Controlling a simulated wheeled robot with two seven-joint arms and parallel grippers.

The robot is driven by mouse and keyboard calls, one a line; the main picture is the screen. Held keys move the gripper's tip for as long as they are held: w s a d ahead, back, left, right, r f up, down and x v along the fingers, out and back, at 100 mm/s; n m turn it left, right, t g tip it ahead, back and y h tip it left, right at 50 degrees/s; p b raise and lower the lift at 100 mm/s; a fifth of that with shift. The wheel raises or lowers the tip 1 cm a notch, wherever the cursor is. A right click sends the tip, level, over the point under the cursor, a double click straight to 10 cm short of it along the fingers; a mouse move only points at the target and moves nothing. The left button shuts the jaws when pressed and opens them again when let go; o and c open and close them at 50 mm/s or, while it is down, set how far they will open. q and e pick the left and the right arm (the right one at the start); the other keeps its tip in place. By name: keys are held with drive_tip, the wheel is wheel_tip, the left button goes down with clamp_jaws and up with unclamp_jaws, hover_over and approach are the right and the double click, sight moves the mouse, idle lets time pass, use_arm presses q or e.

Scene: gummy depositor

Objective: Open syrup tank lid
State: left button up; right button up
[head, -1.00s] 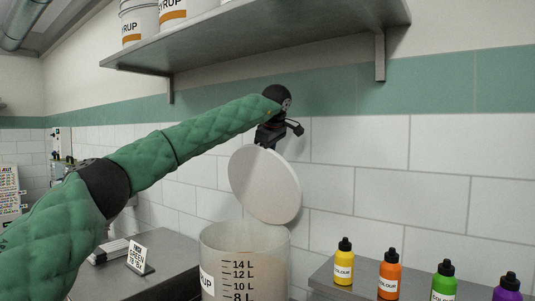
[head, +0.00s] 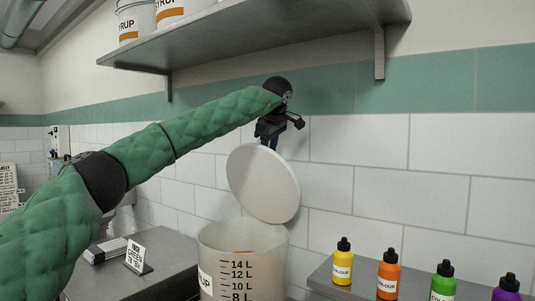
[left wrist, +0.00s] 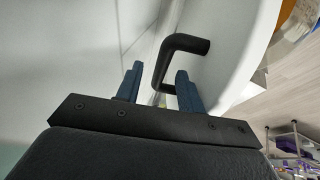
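The white round syrup tank lid (head: 264,184) stands steeply tilted up above the tank's rear rim. The clear syrup tank (head: 243,262) has litre marks, and its mouth is uncovered. My left gripper (head: 272,145) is just above the lid's upper edge, partly behind it. In the left wrist view the lid (left wrist: 228,60) shows with its black bar handle (left wrist: 184,44). The handle reaches between the two blue fingers of my left gripper (left wrist: 158,78), which are apart with gaps beside the bar. The head view hides the handle. My right gripper is not in view.
Yellow (head: 343,264), orange (head: 388,275), green (head: 443,283) and purple (head: 508,289) colour bottles stand on the right counter. A metal shelf (head: 260,45) with syrup buckets hangs above my left arm. A small sign (head: 137,259) stands on the left counter.

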use_arm(q)
drive_tip(key=p+v, duration=0.1)
drive_tip(key=v, duration=0.4)
drive_tip(key=shift+s+a+r, duration=0.1)
drive_tip(key=shift+s+r, duration=0.2)
